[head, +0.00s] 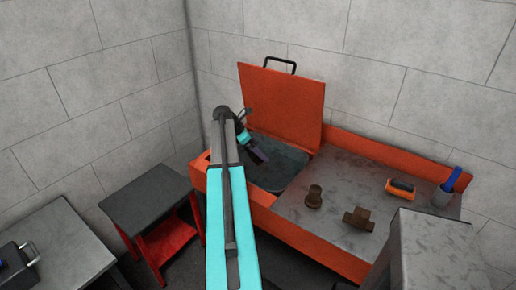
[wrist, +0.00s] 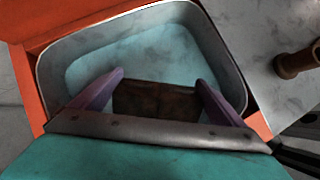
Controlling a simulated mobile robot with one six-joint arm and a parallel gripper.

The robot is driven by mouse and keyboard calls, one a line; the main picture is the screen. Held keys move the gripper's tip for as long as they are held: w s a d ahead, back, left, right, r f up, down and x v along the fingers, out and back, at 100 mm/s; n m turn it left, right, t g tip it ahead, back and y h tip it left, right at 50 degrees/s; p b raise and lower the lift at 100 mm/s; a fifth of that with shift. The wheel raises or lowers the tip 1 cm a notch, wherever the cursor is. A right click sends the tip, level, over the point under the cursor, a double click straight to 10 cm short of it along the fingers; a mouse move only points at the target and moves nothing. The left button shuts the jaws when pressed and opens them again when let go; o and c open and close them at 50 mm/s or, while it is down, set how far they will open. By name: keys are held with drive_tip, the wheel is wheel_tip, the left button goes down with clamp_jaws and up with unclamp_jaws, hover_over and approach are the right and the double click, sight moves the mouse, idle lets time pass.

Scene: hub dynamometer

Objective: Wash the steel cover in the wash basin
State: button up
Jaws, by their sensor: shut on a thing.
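The wash basin (head: 283,172) is a grey tub set in the left part of an orange bench, and its orange lid (head: 283,105) stands open. In the wrist view the basin (wrist: 165,47) has a blue-green bottom or liquid; I cannot tell which. My gripper (head: 260,155) is over the basin, pointing down into it. In the wrist view the purple fingers of my gripper (wrist: 160,80) are shut on a dark brown, dirty-looking piece, which I take to be the steel cover (wrist: 155,100). I cannot tell whether it touches the basin's contents.
A red cart (head: 150,200) stands left.

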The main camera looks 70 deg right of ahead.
drive_tip(key=shift+f+b, duration=4.05)
drive_tip(key=shift+f, duration=1.8)
drive_tip(key=shift+r, duration=0.1)
drive_tip(key=shift+r+p, duration=4.85)
drive_tip(key=shift+r, duration=1.65)
